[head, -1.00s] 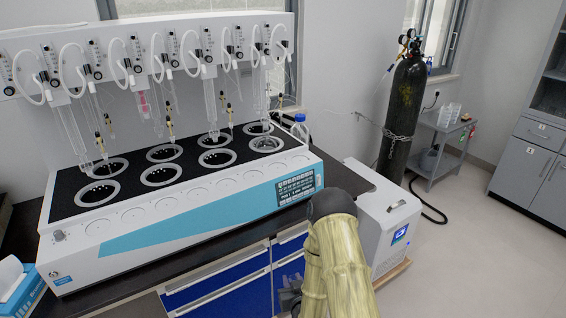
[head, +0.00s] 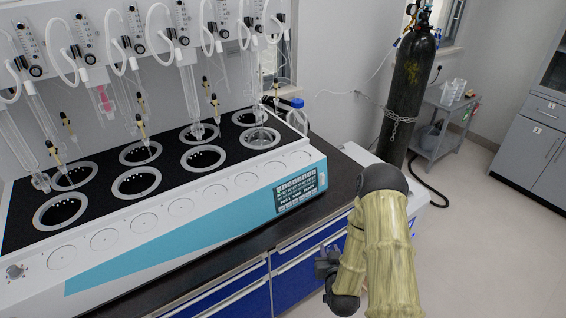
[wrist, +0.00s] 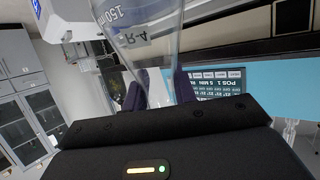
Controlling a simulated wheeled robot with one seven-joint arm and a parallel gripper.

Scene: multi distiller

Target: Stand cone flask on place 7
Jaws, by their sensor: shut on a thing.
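In the head view, my gripper (head: 326,264) is a dark shape in front of the blue drawers, partly behind my arm; the flask is not clear there. The distiller (head: 190,205) has two rows of round wells in its black top. I cannot read which well is place 7.
Glass tubes and white hoses (head: 190,60) hang over the wells from the back panel. A blue-capped bottle (head: 297,115) stands behind the distiller's right end. A black gas cylinder (head: 404,95) and grey cart (head: 440,125) stand right. Dark bench top (head: 340,172) is clear beside the distiller.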

